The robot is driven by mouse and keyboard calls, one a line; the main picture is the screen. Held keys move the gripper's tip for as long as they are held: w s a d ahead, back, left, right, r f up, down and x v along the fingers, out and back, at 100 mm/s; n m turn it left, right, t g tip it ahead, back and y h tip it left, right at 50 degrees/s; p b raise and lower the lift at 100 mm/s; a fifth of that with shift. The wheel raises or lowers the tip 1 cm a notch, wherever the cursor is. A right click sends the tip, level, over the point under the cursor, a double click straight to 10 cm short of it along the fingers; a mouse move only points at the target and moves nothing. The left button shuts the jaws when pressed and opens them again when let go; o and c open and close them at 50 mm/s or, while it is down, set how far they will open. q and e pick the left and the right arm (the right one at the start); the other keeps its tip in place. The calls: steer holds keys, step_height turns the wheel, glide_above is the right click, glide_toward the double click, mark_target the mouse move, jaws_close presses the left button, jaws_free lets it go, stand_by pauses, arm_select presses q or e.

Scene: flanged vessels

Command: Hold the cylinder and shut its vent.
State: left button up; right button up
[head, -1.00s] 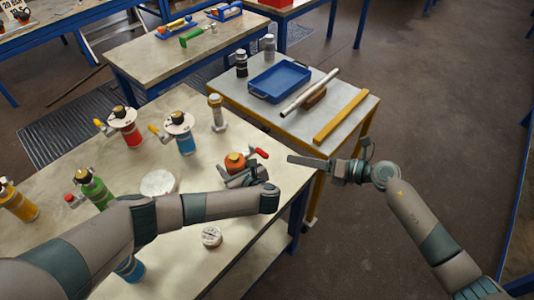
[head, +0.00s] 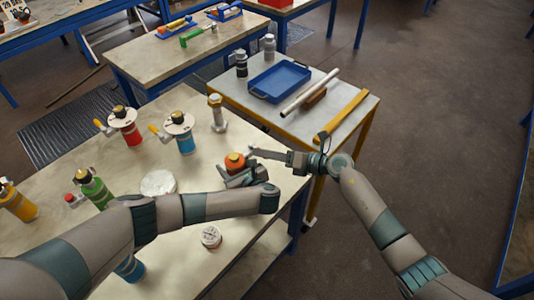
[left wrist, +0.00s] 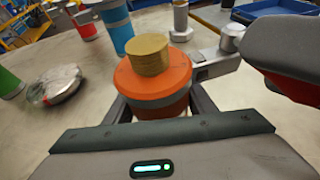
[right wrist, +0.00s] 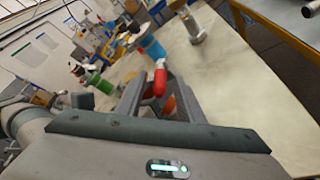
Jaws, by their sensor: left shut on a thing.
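The orange cylinder (head: 235,162) with a brass cap stands near the bench's right edge. In the left wrist view, the cylinder (left wrist: 155,80) is between the fingers of my left gripper (left wrist: 160,108), which is shut on it. A metal vent fitting (left wrist: 214,62) sticks out of its side and ends in a red handle (left wrist: 296,90). My right gripper (head: 254,151) is at this handle. In the right wrist view, the red handle (right wrist: 160,80) lies in the gap between the open fingers; I cannot tell whether they touch it. In the head view my right gripper hides the handle.
Red (head: 132,135), blue (head: 186,143), green (head: 96,190) and yellow (head: 22,207) vessels stand on the bench. A bolt-like metal post (head: 217,115) stands behind the orange cylinder. A side table holds a blue tray (head: 279,83), a pipe (head: 308,92) and a yellow bar (head: 343,115).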

jaws_close()
steer(key=shift+w+f+n, duration=0.1)
steer(key=shift+w+n, duration=0.05)
steer(key=shift+n, duration=0.15)
steer(key=w+n+g, duration=0.1)
steer(key=g, duration=0.1)
steer(key=n+g+y, duration=0.1)
steer(key=n+g, duration=0.1)
steer(key=w+d+n+g, duration=0.1)
steer(key=n+g, duration=0.1)
steer(key=g, duration=0.1)
steer(key=shift+w+f, duration=0.25)
steer(key=shift+w, duration=0.1)
stand_by(0.4)
steer(key=shift+r+n, duration=0.1)
steer(key=shift+n, duration=0.2)
